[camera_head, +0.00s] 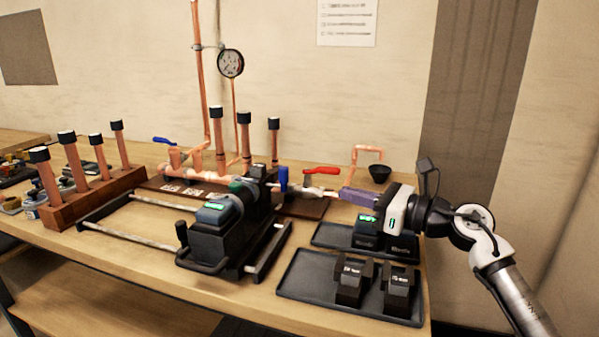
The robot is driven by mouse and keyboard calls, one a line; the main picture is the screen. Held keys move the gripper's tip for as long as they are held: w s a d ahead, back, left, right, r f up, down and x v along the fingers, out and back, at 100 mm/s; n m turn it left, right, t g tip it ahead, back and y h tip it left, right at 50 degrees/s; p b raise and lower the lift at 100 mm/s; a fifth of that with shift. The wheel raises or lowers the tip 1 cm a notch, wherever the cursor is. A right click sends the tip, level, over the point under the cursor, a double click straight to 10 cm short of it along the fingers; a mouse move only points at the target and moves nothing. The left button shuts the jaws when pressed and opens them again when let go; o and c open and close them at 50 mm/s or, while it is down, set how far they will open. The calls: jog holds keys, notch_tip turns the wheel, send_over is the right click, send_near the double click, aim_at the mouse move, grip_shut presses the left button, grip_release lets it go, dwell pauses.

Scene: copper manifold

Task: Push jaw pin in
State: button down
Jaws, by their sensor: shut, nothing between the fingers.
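A dark press tool (222,228) with a green-lit display sits on a rail carriage at the middle of the bench. Its jaw head (260,187) faces right, towards the copper pipework. A small blue upright piece (283,179) stands by the jaw head; I cannot tell whether it is the jaw pin. My gripper (344,194) is shut and empty, pointing left to the right of the jaw head. A gap shows between it and the blue piece, with a pale metal fitting in between.
The copper manifold (218,145) with capped stubs stands behind the tool. A red lever (322,170) lies close to my gripper. A tray (300,283) with dark blocks is in front right. A wooden rack (95,196) of capped pipes stands at left.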

aim_at(284, 176)
jog(key=w+d+p+x, duration=0.1)
jog(key=p+x, duration=0.3)
jog(key=x, duration=0.9)
jog(key=shift+w+f+h+p, duration=0.3)
jog(key=shift+p, duration=0.05)
jog(key=shift+a, duration=0.1)
jog(key=shift+w+a+f+b, duration=0.1)
jog(key=shift+w+a+b, duration=0.05)
jog(key=shift+a+b, duration=0.4)
jog(key=shift+w+a+f+b, duration=0.1)
jog(key=shift+w+a+b, duration=0.15)
jog(key=shift+a, duration=0.45)
jog(key=shift+a+r, duration=0.25)
